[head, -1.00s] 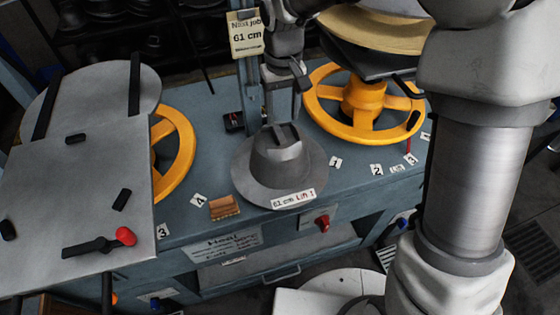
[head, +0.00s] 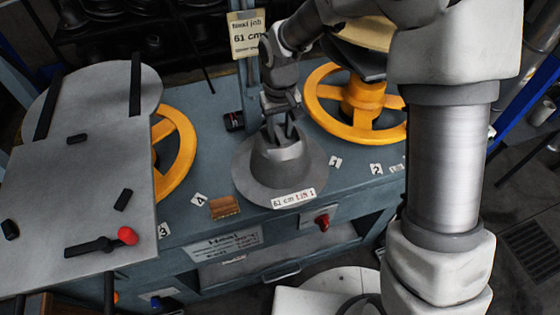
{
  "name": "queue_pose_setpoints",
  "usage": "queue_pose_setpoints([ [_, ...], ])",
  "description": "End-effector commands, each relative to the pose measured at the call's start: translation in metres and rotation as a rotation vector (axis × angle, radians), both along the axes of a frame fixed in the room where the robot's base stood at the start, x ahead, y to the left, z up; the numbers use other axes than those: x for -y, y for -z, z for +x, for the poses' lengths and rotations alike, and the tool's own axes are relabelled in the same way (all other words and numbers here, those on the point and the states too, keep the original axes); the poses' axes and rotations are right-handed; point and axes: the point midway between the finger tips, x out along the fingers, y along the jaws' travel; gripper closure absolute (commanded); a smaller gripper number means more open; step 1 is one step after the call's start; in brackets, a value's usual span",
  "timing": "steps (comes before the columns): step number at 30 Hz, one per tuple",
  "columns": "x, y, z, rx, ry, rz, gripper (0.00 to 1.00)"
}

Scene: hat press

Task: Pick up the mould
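The mould (head: 279,172) is a grey, hat-shaped block with a wide brim.
A yellow handwheel (head: 360,103) stands to the right, and another yellow handwheel (head: 176,150) to the left by a grey panel (head: 85,185). A small brown block (head: 224,207) and numbered tags lie on the bench (head: 215,125).

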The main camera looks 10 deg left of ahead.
Motion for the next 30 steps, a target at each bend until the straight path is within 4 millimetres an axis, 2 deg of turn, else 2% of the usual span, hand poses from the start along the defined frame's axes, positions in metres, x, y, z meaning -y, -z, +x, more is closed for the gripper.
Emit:
queue_pose_setpoints([
  [1, 0.0, -0.0002, 0.0001, 0.0, 0.0, 0.0, 0.71],
  [6, 0.0, -0.0003, 0.0001, 0.0, 0.0, 0.0, 1.0],
  [30, -0.0001, -0.0008, 0.0002, 0.0, 0.0, 0.0, 1.0],
])
